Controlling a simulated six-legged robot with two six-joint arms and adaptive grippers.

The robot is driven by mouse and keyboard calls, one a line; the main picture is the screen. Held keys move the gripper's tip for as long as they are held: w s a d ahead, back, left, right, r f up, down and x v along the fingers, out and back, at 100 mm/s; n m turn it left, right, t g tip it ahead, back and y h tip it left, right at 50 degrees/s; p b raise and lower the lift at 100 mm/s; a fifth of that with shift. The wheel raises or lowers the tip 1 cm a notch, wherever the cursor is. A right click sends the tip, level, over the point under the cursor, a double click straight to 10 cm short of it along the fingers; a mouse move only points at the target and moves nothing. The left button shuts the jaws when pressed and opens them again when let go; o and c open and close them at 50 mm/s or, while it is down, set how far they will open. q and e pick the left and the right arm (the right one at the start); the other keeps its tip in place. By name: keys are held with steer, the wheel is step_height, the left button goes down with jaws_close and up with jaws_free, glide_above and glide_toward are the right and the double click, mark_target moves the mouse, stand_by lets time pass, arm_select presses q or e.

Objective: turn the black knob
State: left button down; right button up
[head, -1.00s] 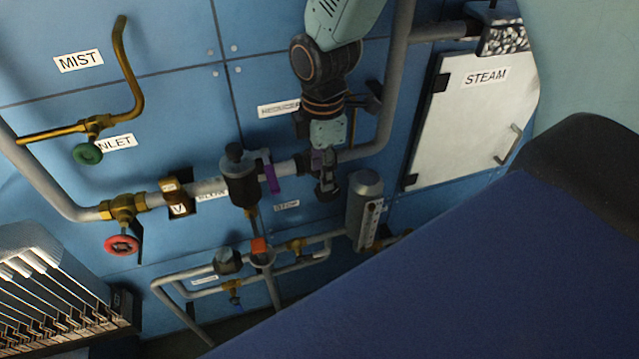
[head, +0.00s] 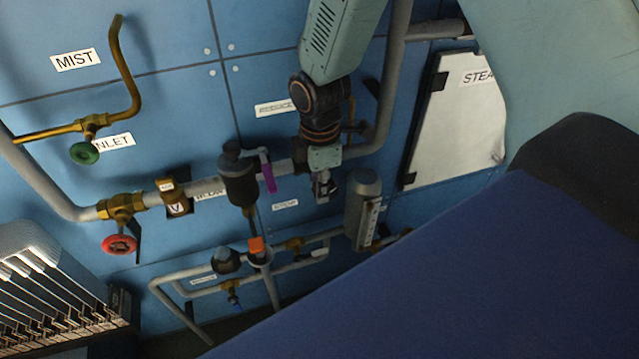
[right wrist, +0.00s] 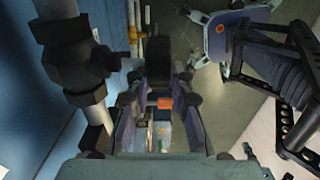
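The likely black knob (head: 232,149) is the cap on top of the dark regulator body (head: 239,183), in the middle of the grey pipe on the blue wall. My right gripper (head: 324,186) is to the right of the regulator, in front of the pipe, and is foreshortened in the head view. In the right wrist view its fingers (right wrist: 158,118) stand apart with a gap between them. A black round shape (right wrist: 156,68) shows beyond the fingers; I cannot tell whether it is the knob or touches them. My left gripper is not in view.
A purple lever (head: 268,177) hangs just right of the regulator. A grey cylinder (head: 364,207) stands below right of my gripper. An orange cap (head: 257,246) sits on the lower pipes. A red handwheel (head: 119,245) and a green handwheel (head: 85,153) are farther left.

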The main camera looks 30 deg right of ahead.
mark_target(337, 187)
jaws_close()
steer(key=shift+d+y, duration=0.1)
steer(key=shift+y, duration=0.2)
